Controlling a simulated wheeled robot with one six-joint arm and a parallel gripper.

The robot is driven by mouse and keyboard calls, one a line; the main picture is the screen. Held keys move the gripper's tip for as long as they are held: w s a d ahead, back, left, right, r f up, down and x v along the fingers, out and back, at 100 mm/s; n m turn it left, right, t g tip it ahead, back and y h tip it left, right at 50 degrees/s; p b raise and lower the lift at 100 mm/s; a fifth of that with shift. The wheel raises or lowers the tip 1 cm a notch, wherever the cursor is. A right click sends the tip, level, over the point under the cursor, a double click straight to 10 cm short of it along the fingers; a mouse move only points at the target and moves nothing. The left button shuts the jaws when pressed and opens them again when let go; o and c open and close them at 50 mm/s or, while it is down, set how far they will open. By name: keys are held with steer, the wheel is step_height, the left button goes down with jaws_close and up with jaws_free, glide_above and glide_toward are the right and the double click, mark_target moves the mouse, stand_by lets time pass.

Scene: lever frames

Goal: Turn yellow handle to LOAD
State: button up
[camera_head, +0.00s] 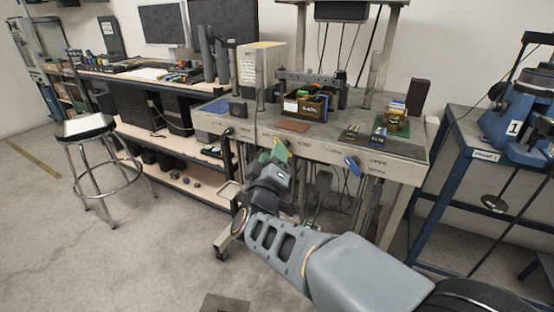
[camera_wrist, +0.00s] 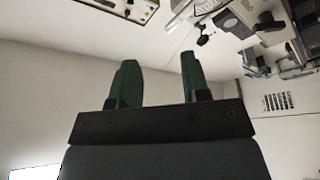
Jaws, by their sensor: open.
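The yellow handle (camera_head: 281,142) shows in the head view on the front edge of the grey workbench (camera_head: 400,146), partly hidden behind my gripper. Small lettering is on the edge beside it, too small to read surely. My gripper (camera_head: 278,155) is just in front of and below the handle; I cannot tell whether they touch. In the wrist view my gripper's (camera_wrist: 158,75) two green fingers are spread apart with nothing between them. I cannot make out the yellow handle surely there.
A blue handle (camera_head: 352,165) is right along the same edge, and a black handle (camera_head: 226,133) is left. Boxes and small parts stand on the bench top. A stool (camera_head: 84,126) is at left, a blue machine (camera_head: 515,108) at right. Floor at left is clear.

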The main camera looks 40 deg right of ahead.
step_height(320, 180, down, 8)
steer(key=b, duration=0.7)
steer(key=p+x, duration=0.8)
steer(key=x, duration=0.1)
steer(key=f+p+x, duration=0.1)
steer(key=p+x, duration=0.3)
steer(key=x, duration=0.1)
steer(key=shift+w, duration=0.3)
steer(key=shift+c, duration=0.4)
steer(key=shift+f, duration=0.1)
steer(key=c, duration=0.6)
